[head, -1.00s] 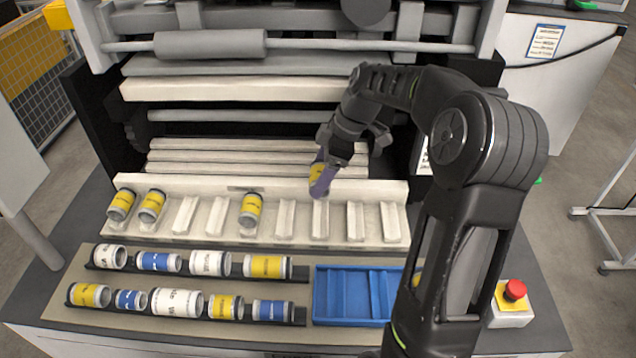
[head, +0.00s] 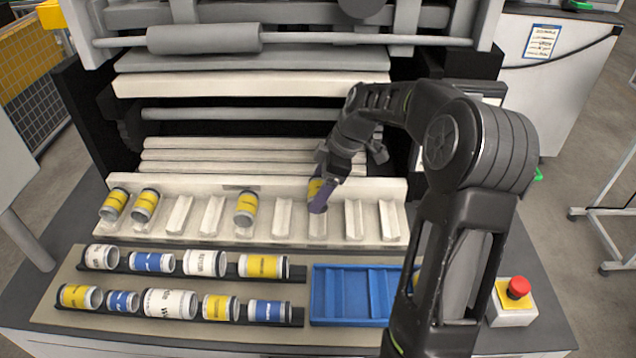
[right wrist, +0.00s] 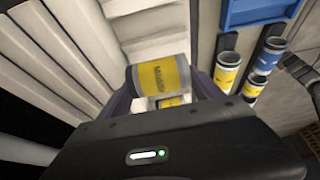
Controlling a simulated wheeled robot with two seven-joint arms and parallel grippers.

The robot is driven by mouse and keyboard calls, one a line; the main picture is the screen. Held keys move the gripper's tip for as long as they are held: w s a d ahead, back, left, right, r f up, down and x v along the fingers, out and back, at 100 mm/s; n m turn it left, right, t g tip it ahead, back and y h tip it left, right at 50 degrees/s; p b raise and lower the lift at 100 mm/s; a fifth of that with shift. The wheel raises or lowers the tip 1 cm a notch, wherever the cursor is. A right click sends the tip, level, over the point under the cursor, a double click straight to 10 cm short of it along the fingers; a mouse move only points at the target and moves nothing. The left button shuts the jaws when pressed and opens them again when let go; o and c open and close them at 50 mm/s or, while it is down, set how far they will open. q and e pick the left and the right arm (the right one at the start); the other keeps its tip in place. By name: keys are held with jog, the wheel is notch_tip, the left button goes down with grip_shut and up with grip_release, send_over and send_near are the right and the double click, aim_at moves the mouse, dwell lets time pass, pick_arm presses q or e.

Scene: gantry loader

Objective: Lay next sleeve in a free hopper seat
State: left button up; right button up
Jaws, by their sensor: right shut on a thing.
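My right gripper (head: 318,192) is shut on a yellow-banded sleeve (head: 314,188), which it holds tilted over the white hopper rack, right of its middle. The held sleeve (right wrist: 161,78) also shows between the fingers in the right wrist view. The hopper (head: 266,228) has a row of slanted seats. Two yellow sleeves (head: 114,204) (head: 146,205) lie in seats at its left end and another yellow sleeve (head: 246,208) lies near the middle. Bare seats show between these and at the right. Whether the held sleeve touches its seat is unclear. My left gripper is out of view.
Two dark rails (head: 298,273) in front of the hopper hold several yellow, blue and white sleeves. A blue tray (head: 352,322) stands right of them. A red stop button (head: 518,288) is at the front right. Machine rollers (head: 205,39) span above the hopper.

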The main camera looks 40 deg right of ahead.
jog(key=shift+f+b, duration=1.9)
jog(key=shift+f, duration=0.55)
jog(key=o, duration=1.9)
jog(key=b+v, duration=0.1)
jog(key=v, duration=0.6)
jog(key=shift+r, duration=0.4)
jog(key=shift+s+r, duration=0.1)
jog(key=shift+r+p, duration=2.05)
jog(key=shift+r, duration=0.85)
